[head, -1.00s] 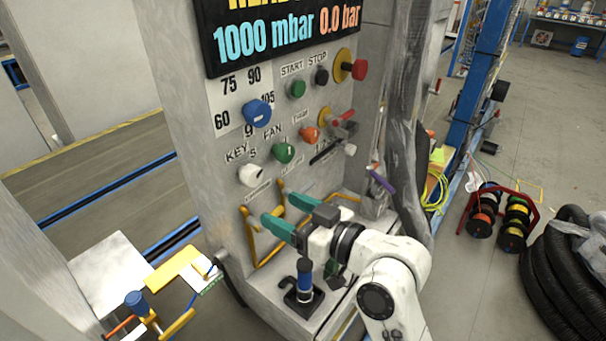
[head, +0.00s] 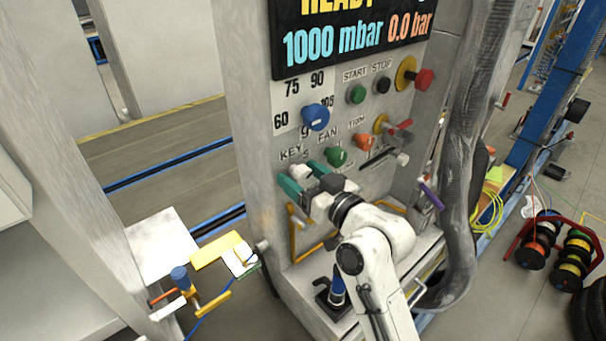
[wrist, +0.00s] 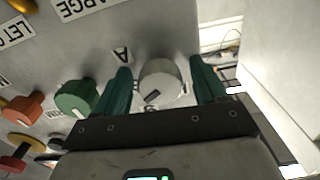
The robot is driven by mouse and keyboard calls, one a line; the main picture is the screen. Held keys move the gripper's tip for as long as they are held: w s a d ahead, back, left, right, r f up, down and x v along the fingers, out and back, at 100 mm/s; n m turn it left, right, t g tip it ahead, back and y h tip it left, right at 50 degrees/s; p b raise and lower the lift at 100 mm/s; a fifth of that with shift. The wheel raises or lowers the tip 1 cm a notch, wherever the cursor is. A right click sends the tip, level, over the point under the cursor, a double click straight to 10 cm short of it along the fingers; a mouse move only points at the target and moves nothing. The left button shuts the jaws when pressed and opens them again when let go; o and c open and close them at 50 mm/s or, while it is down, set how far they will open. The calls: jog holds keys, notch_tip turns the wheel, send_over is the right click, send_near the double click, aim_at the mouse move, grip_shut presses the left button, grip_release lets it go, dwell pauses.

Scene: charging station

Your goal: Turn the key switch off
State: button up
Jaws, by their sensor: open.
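The key switch (head: 300,172) is a white round knob under the KEY label on the grey panel. In the wrist view the knob (wrist: 160,83) has a dark slot mark and sits between the two green fingers, with a gap on each side. My gripper (head: 300,178) is open around the knob, and its fingers reach toward the panel. In the head view the fingers partly cover the knob. I cannot tell how deep the fingers are over it.
A green FAN knob (head: 336,157) is just right of the gripper, with an orange knob (head: 362,141) beyond it. A blue dial (head: 315,117) is above. A yellow handle (head: 299,232) is below. A blue-topped fitting (head: 338,292) stands on the ledge.

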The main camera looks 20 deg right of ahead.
jog(key=c, duration=1)
jog(key=shift+f+n+b, duration=0.2)
jog(key=shift+n+b, duration=0.2)
jog(key=shift+b, duration=0.25)
jog(key=n+b, duration=0.2)
jog(key=shift+f+b, duration=0.1)
jog(key=shift+b, duration=0.25)
jog(key=n+b, duration=0.2)
jog(key=b, duration=0.1)
jog(key=shift+n, duration=0.3)
jog(key=n+b, duration=0.3)
jog(key=shift+n, duration=0.3)
jog(key=shift+r+n+b, duration=0.2)
jog(key=shift+n+b, duration=0.9)
jog(key=shift+n, duration=0.3)
jog(key=shift+c, duration=0.2)
